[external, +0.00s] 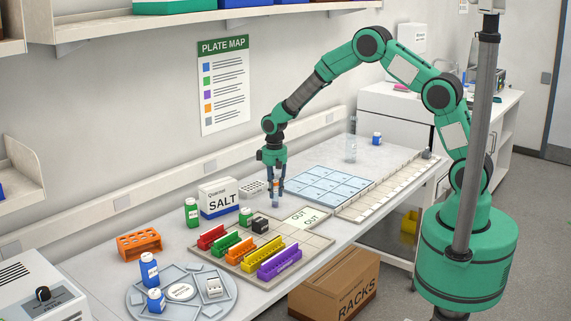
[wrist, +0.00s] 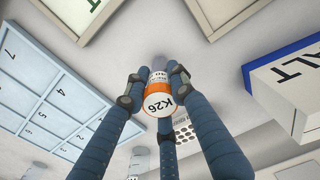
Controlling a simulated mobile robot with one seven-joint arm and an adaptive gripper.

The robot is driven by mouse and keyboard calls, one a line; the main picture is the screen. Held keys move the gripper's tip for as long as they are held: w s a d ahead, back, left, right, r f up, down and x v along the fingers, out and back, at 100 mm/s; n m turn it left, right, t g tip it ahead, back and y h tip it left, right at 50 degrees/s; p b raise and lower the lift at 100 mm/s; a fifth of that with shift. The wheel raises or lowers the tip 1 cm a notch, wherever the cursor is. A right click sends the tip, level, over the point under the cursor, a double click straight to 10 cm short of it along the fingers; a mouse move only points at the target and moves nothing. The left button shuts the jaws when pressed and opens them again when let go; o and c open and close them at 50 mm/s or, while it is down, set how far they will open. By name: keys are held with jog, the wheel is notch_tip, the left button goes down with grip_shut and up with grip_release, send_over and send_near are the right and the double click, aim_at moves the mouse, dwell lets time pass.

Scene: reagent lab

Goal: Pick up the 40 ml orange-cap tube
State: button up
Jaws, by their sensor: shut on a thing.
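The orange-cap tube (wrist: 158,101) is in the wrist view. Its cap has an orange rim and a white top reading K26, and "40" is on the label. My gripper (external: 275,190) points down over the bench, its fingers closed around the tube near the cap. In the external view the tube's pale lower part (external: 275,203) shows just below the fingertips. I cannot tell whether its bottom touches the bench.
The SALT box (external: 219,198) stands left of my gripper and the white perforated rack (external: 252,188) is close by. The blue numbered grid (external: 328,185) lies to the right. A tray with coloured racks (external: 318,238) is in front. A clear cylinder (external: 351,145) stands farther back.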

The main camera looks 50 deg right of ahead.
aim_at(275, 181)
jog(key=shift+r, duration=0.15)
jog(key=shift+r, duration=0.55)
notch_tip(275, 181, up, 2)
jog(key=shift+r, duration=0.1)
jog(key=s+d+r, duration=0.1)
jog(key=s+d, duration=0.1)
jog(key=s, duration=1.3)
jog(key=shift+s+r, duration=0.25)
jog(key=shift+s, duration=0.15)
